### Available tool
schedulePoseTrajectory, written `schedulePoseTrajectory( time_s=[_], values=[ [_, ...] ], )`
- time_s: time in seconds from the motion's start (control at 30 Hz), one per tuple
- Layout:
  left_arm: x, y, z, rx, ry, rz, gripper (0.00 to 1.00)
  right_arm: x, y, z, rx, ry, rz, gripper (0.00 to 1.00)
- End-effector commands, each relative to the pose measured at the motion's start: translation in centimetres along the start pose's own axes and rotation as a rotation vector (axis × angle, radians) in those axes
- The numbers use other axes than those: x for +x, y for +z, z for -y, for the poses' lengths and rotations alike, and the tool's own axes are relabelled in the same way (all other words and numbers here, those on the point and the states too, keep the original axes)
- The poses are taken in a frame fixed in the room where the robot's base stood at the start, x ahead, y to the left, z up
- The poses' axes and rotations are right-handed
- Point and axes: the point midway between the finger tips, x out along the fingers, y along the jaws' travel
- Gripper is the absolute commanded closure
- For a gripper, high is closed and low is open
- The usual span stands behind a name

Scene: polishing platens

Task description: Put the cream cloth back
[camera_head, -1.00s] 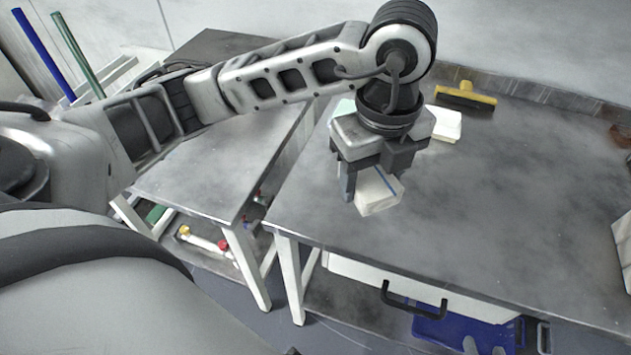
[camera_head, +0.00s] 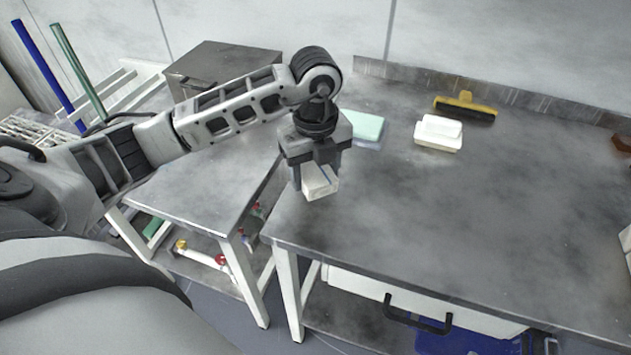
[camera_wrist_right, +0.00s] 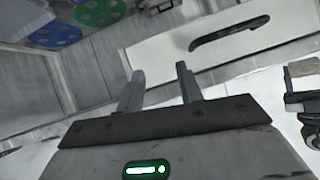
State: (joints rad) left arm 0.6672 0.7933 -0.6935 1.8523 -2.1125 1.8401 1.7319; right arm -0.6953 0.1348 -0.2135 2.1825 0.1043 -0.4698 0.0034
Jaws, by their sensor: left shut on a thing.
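I cannot tell whether the cloth touches the top. My right gripper (camera_wrist_right: 160,82) shows in the right wrist view, its two fingers apart with nothing between them. It faces the white drawer front (camera_wrist_right: 215,45).
A teal folded cloth (camera_head: 365,127) lies behind the left gripper. A white block-like thing (camera_head: 438,134) and a yellow brush (camera_head: 466,107) sit at the back. A lower table (camera_head: 195,185) stands left across a gap. The worktop's middle is clear.

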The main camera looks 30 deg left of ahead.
Motion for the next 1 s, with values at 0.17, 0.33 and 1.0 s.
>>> schedulePoseTrajectory(
  time_s=[0.17, 0.33, 1.0],
  values=[
    [2.8, -0.1, -0.1, 0.0, 0.003, -0.002, 0.62, -0.1, -0.1, 0.0, 0.0, 0.001, -0.002, 0.64],
    [3.0, -0.1, 0.0, 0.001, 0.0, 0.0, 0.62, 0.0, -0.1, -0.1, -0.001, 0.003, -0.001, 0.64],
    [2.7, -0.1, 0.0, 0.0, 0.0, 0.0, 0.22, -0.1, -0.2, 0.0, 0.0, 0.003, 0.002, 0.64]
  ],
)
